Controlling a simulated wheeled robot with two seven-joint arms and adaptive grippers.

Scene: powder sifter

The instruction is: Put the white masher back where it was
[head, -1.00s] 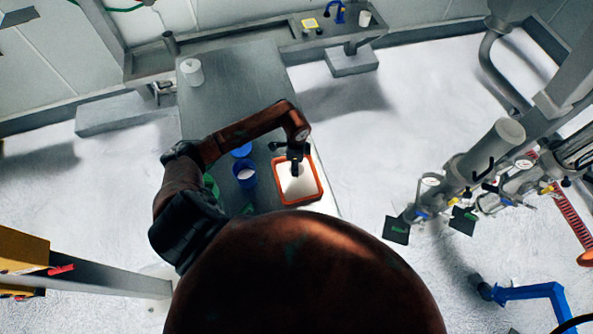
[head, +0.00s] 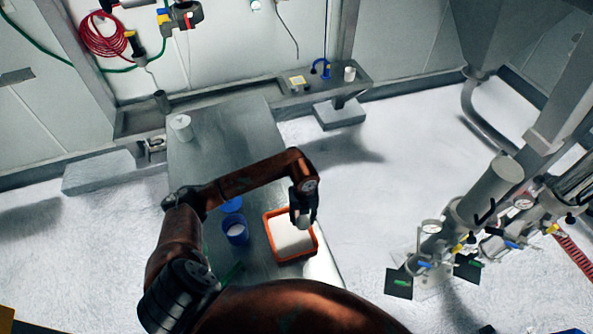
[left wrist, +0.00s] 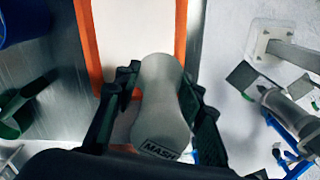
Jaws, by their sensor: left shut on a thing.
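The white masher (left wrist: 160,100), marked "MASH", is between the fingers of my left gripper (left wrist: 160,85) in the left wrist view. The gripper is shut on it. In the head view my left gripper (head: 303,213) is above the right side of an orange-rimmed tray (head: 268,236) of white powder, with the masher's pale end (head: 302,223) showing below the fingers. I cannot tell how high the masher is above the powder. The tray's orange rim also shows in the left wrist view (left wrist: 180,35). My right gripper is not in view.
A blue cup (head: 237,232) with white contents and another blue item (head: 232,205) stand left of the tray. A green scoop-like item (left wrist: 25,105) lies on the metal table (head: 222,150). A white container (head: 181,127) stands at the far end. The table's middle is clear.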

